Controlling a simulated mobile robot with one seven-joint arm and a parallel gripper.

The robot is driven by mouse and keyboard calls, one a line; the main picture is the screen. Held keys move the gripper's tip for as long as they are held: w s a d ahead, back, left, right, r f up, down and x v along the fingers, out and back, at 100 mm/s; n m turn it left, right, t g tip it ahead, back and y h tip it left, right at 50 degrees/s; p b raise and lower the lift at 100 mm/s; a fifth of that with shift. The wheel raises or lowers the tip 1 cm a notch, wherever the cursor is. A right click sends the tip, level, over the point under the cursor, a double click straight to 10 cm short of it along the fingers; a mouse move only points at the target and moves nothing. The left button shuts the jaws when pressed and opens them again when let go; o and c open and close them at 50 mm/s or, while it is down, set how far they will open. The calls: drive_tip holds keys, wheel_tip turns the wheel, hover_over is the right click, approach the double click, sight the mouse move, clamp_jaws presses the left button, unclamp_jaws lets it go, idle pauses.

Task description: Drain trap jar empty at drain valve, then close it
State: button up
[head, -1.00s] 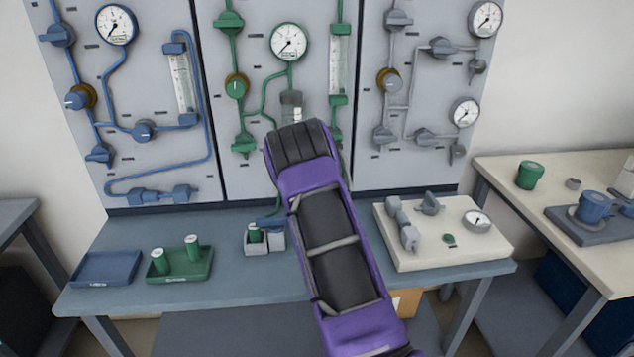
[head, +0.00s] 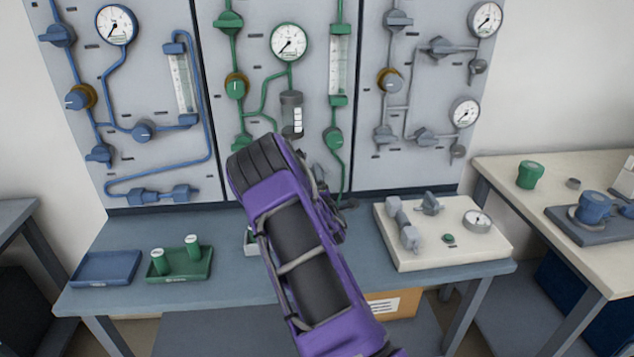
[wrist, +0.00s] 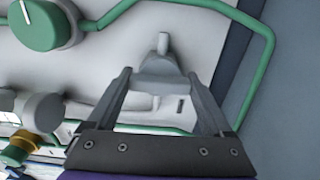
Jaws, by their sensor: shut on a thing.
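The trap jar (head: 292,114) is a small clear cylinder with a dark top, on the green middle panel below the round gauge. Its liquid level is too small to read. My arm covers the panel just below it in the head view, and my fingertips are hidden there. In the wrist view my gripper (wrist: 159,76) is shut on a grey valve handle (wrist: 160,64) with a short stub, in front of the pale panel. I take this for the drain valve, but its label is not readable.
Green piping (wrist: 262,70) and a green knob (wrist: 38,24) lie close around my gripper. On the bench are a blue tray (head: 78,281), a green tray (head: 205,275) with two green-and-white cylinders, and a pale block (head: 470,257) with grey fittings.

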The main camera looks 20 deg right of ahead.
drive_tip(key=o, duration=1.1)
drive_tip(key=shift+o, duration=0.2)
drive_tip(key=v, duration=1.7)
drive_tip(key=shift+s+p, duration=0.25)
drive_tip(key=shift+p, duration=0.15)
drive_tip(key=shift+r, duration=0.1)
